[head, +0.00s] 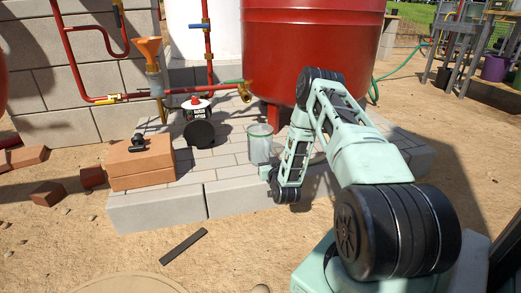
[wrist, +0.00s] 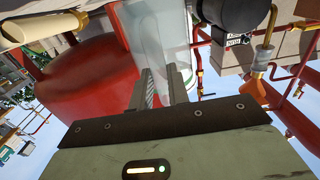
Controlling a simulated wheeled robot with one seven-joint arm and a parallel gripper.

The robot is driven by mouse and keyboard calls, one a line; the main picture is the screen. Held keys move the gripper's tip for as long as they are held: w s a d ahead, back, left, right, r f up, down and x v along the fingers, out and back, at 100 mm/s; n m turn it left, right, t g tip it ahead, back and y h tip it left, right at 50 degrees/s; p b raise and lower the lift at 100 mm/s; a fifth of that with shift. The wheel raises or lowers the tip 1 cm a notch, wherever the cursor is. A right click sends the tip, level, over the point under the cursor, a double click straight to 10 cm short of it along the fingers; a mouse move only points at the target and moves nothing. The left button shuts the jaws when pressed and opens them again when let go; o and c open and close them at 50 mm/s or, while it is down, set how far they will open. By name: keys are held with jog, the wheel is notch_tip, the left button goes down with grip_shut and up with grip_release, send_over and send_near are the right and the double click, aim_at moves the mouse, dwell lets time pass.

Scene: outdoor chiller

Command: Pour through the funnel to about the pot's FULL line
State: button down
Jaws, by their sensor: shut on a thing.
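The orange funnel (head: 149,48) sits mouth up on top of a narrow grey pot (head: 154,83) on the pipework at the left. In the wrist view the funnel (wrist: 255,87) and pot (wrist: 264,54) appear upside down at the right. No FULL line is readable. My gripper (wrist: 166,86) is shut on a clear jug (wrist: 163,30). In the head view the jug (head: 261,145) looks upright near the right part of the paved slab, well right of and below the funnel. Its liquid level is unclear, and I cannot tell whether it touches the slab.
A large red tank (head: 300,55) stands behind the jug. Red pipes (head: 78,70) with valves run along the block wall.

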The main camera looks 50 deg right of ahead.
aim_at(267, 148)
jog(key=shift+r+p, duration=1.55)
jog(key=shift+r, duration=0.5)
jog(key=c, duration=2.1)
grip_release()
grip_shut()
